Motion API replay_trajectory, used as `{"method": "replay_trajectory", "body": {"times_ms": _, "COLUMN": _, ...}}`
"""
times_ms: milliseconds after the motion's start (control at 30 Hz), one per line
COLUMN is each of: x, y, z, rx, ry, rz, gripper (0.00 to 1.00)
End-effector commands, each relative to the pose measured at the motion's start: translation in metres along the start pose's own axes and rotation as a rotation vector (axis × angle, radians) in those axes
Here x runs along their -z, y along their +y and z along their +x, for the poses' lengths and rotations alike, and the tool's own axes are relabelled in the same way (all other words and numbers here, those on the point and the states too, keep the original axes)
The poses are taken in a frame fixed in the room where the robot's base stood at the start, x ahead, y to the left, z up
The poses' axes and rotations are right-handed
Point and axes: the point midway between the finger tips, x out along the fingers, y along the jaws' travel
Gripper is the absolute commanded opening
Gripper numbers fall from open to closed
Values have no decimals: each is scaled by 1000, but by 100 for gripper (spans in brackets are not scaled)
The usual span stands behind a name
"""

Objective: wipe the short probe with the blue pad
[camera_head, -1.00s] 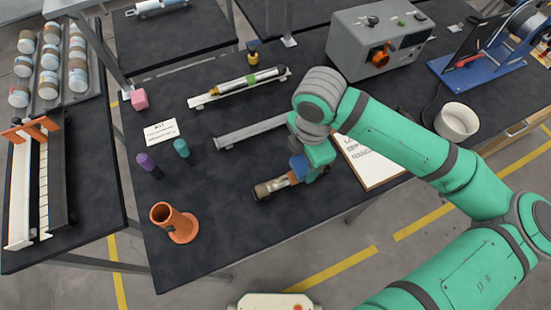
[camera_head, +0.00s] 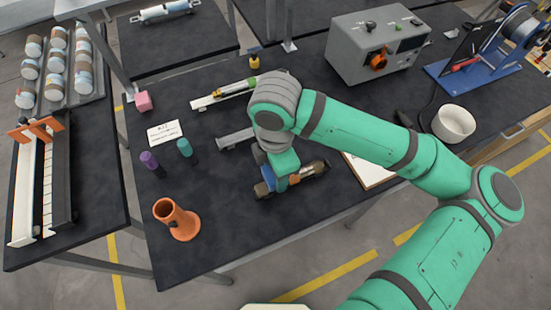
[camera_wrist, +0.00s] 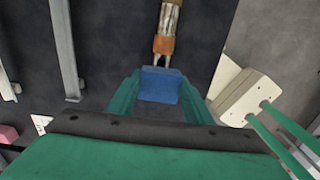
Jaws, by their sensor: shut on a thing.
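The short probe (camera_head: 318,168) lies on the dark table in front of my arm, with brown ends, a pale middle stretch and an orange band. My gripper (camera_head: 273,178) is shut on the blue pad (camera_head: 265,187) over the left part of the probe, hiding some of it. In the wrist view the blue pad (camera_wrist: 158,85) sits between my green fingers. The probe's orange band (camera_wrist: 164,45) runs up from just beyond the pad. I cannot tell whether the pad touches the probe.
A grey rail (camera_head: 235,138) lies behind my gripper. A longer probe with a green band rests on a white rail (camera_head: 205,103). An orange holder (camera_head: 182,225), a purple cylinder (camera_head: 150,161) and a teal cylinder (camera_head: 185,147) stand left. A grey instrument box (camera_head: 380,50) stands at the back.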

Motion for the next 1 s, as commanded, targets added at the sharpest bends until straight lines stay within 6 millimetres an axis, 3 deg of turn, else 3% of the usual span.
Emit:
{"method": "replay_trajectory", "body": {"times_ms": 600, "x": 6, "y": 3, "z": -56, "rx": -1, "ry": -2, "rz": -16, "gripper": 28}}
{"method": "replay_trajectory", "body": {"times_ms": 1000, "x": 6, "y": 3, "z": -64, "rx": 0, "ry": -1, "rz": -16, "gripper": 28}}
